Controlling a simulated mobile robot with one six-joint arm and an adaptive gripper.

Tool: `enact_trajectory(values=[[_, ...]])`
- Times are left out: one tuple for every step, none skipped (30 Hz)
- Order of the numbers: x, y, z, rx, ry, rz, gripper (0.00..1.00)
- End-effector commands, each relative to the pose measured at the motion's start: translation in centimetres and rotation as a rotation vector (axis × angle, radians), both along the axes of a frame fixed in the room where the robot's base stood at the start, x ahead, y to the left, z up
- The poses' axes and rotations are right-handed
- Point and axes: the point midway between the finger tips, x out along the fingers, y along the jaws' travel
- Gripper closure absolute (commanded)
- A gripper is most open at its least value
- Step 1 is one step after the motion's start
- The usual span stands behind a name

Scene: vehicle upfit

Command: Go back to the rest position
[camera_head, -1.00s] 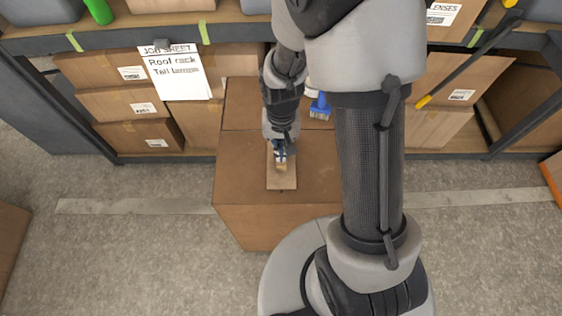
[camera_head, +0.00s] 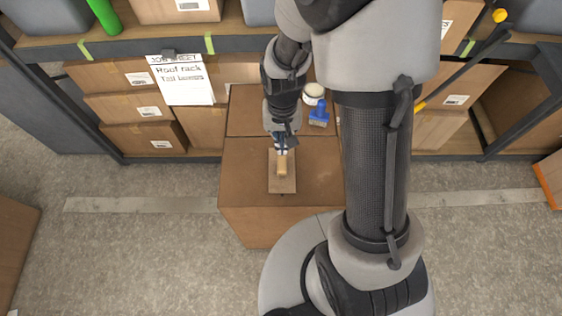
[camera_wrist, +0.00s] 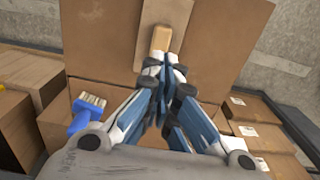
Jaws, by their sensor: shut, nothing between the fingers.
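My gripper (camera_head: 281,148) is above the top of the large brown box (camera_head: 237,175) in the head view. In the wrist view its blue and grey fingers (camera_wrist: 163,75) are together with nothing between them. A small tan block (camera_head: 282,166) lies on a flat light-brown board (camera_head: 283,185) on the box, just beyond the fingertips in the wrist view (camera_wrist: 160,38). I cannot tell how far the fingertips are above the block.
A blue brush (camera_head: 319,113) and a white-lidded round tub (camera_head: 314,92) stand on the box beside my arm. Behind are shelves with cartons (camera_head: 130,107) and a hanging job sheet (camera_head: 181,80).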

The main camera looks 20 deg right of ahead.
Motion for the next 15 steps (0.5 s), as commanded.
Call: enact_trajectory(values=[[0.0, 0.0, 0.0, 0.000, 0.000, 0.000, 1.00], [0.0, 0.0, 0.0, 0.000, 0.000, 0.000, 1.00], [0.0, 0.0, 0.0, 0.000, 0.000, 0.000, 1.00], [0.0, 0.0, 0.0, 0.000, 0.000, 0.000, 1.00], [0.0, 0.0, 0.0, 0.000, 0.000, 0.000, 1.00], [0.0, 0.0, 0.0, 0.000, 0.000, 0.000, 1.00], [0.0, 0.0, 0.0, 0.000, 0.000, 0.000, 1.00], [0.0, 0.0, 0.0, 0.000, -0.001, 0.000, 1.00], [0.0, 0.0, 0.2, 0.000, -0.004, 0.002, 1.00], [0.0, 0.0, 0.6, 0.000, -0.009, 0.004, 1.00], [0.1, 0.0, 1.0, -0.001, -0.015, 0.007, 1.00], [0.0, 0.0, 1.9, 0.000, -0.025, 0.014, 1.00], [0.0, 0.0, 2.7, -0.001, -0.035, 0.020, 1.00], [-0.1, 0.0, 3.7, -0.001, -0.048, 0.027, 1.00], [-0.4, 0.0, 5.2, -0.001, -0.066, 0.040, 1.00]])
